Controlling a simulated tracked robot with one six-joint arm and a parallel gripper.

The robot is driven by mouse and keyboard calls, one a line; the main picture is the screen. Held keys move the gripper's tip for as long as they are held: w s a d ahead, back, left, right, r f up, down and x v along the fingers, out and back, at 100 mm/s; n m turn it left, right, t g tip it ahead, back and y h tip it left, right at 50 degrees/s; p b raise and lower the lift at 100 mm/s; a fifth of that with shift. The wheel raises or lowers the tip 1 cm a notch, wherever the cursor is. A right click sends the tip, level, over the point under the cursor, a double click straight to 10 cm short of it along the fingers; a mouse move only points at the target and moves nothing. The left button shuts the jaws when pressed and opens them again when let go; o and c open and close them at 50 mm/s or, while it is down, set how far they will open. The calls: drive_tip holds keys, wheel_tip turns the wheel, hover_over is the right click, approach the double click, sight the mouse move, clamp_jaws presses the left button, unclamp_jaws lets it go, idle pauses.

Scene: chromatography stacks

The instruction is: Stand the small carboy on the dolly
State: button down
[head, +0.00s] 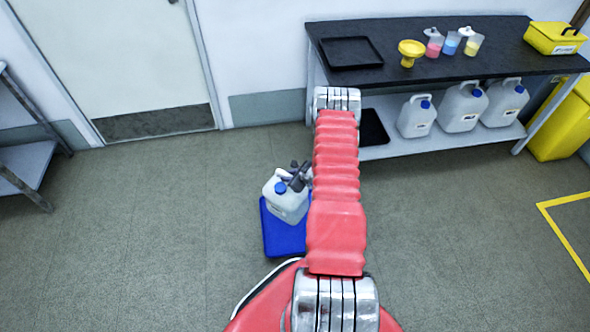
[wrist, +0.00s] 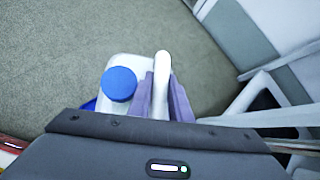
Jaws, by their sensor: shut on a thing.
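The small carboy (head: 286,203), whitish with a blue cap, is upright or nearly so at the blue dolly (head: 284,238) on the floor. My gripper (head: 298,178) is at its top, shut on its handle. In the wrist view the jaws (wrist: 162,100) close on both sides of the white handle, and the carboy (wrist: 122,68) shows its blue cap beside them. A bit of blue dolly (wrist: 90,105) shows at the carboy's left there. I cannot tell whether the carboy's base touches the dolly or hangs just above it. My arm hides the dolly's right side.
A black-topped bench (head: 440,62) at the back carries a black tray (head: 351,53), a yellow funnel (head: 411,51), small bottles and a yellow case (head: 554,38). Several larger carboys (head: 461,108) stand on its lower shelf. A shelf unit (head: 30,165) stands left. Floor around the dolly is clear.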

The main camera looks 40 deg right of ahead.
drive_tip(key=w+a+r, duration=0.5)
drive_tip(key=r, duration=0.3)
drive_tip(key=w+a+r, duration=0.4)
drive_tip(key=r, duration=0.4)
drive_tip(key=w+a+r, duration=0.5)
drive_tip(key=r, duration=0.3)
drive_tip(key=s+a+r, duration=0.2)
drive_tip(key=a+r, duration=1)
drive_tip(key=s+a+r, duration=0.3)
drive_tip(key=a+r, duration=0.8)
drive_tip(key=a, duration=0.1)
drive_tip(key=shift+r, duration=0.4)
drive_tip(key=shift+s, duration=0.1)
